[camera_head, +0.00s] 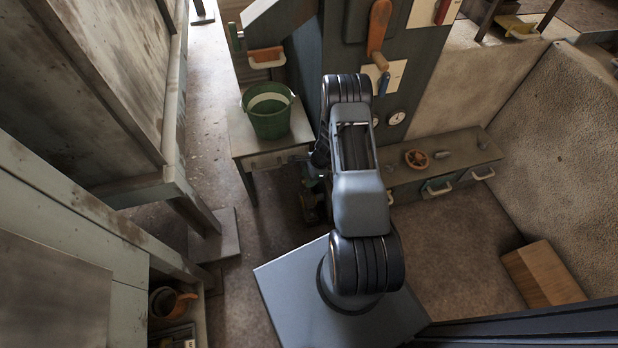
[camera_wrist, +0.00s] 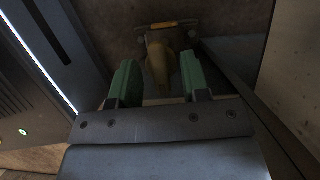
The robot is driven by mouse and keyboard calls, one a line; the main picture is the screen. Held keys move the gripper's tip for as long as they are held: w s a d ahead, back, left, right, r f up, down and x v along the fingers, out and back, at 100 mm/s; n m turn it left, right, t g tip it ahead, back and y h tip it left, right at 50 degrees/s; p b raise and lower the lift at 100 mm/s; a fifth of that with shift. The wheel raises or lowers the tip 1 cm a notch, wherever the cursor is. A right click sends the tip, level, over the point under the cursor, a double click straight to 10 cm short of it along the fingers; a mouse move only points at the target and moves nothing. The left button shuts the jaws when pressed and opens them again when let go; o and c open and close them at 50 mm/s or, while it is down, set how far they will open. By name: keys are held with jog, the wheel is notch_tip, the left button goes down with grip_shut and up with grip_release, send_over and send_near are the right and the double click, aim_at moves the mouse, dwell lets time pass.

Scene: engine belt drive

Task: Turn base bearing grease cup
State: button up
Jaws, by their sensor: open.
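In the wrist view, a dull brass-coloured rounded piece (camera_wrist: 161,66), which looks like the grease cup, stands between the green fingers of my gripper (camera_wrist: 159,76). Behind it is a small flat mount (camera_wrist: 172,24) near the floor. My gripper is open, with one finger on each side of the brass piece. A gap shows at least on the left; I cannot tell whether the right finger touches it. In the head view my arm hides most of my gripper and the cup.
A green bucket (camera_head: 268,112) stands on a small table (camera_head: 243,139) left of my arm. A low bench (camera_head: 455,153) with a small handwheel (camera_head: 416,159) is at right. A wooden block (camera_head: 544,273) lies on the floor at lower right. Dark panels flank my gripper closely in the wrist view.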

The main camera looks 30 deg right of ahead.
jog(key=shift+c, duration=0.3)
grip_shut()
jog(key=shift+m, duration=0.3)
jog(key=shift+o, duration=0.3)
grip_release()
jog(key=shift+s+a+f, duration=0.1)
jog(key=shift+f, duration=0.05)
jog(key=shift+d+r, duration=0.2)
jog(key=shift+r, duration=0.25)
jog(key=p+v, duration=0.4)
jog(key=v, duration=0.9)
jog(key=shift+a+r, duration=0.1)
